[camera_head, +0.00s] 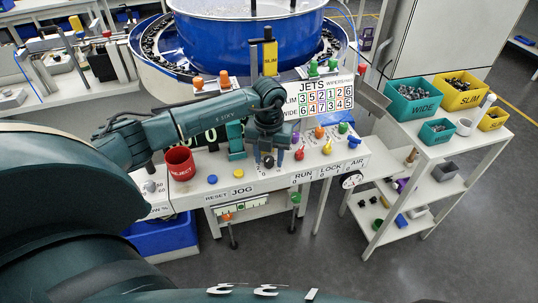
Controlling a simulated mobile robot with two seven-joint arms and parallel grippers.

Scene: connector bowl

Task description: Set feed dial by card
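The jets card (318,97) stands behind the panel, with a SLIM row and a WIDE row of digits. A yellow SLIM sign (270,58) hangs at the bowl's front. A grey dial (150,186) with small numbers sits at the panel's left end; its label is partly hidden by my arm and its setting is too small to read. My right gripper is not in view.
A red REJECT cup (180,163) stands on the panel (215,192) left of my gripper. The blue bowl (243,40) is behind. A shelf at right bears WIDE (411,104) and SLIM (468,99) bins.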

